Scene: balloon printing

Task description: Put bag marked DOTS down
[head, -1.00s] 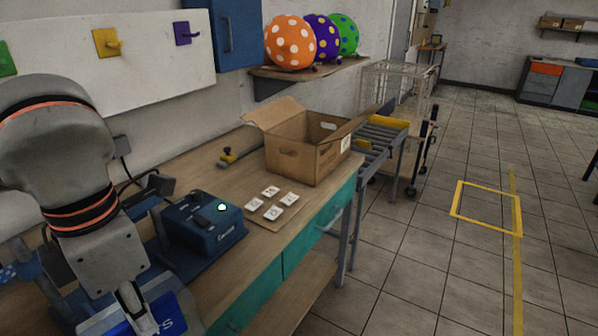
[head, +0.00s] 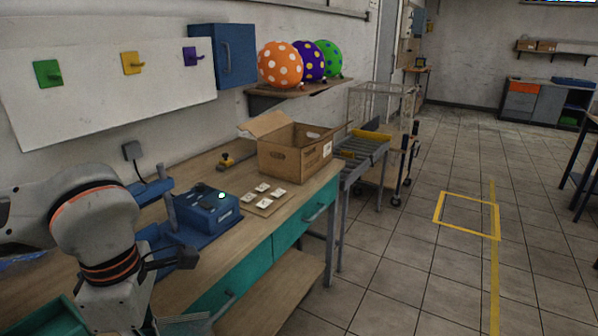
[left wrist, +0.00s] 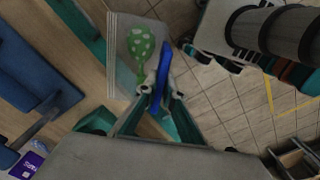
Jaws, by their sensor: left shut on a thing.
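My right gripper is not in view.
A blue machine (head: 207,210) and several white tiles (head: 262,190) are on the wooden bench, with an open carton (head: 290,150) beyond. Dotted balloons (head: 281,65) sit on a wall shelf. A purple packet (left wrist: 28,165) with white letters shows at the lower left in the wrist view.

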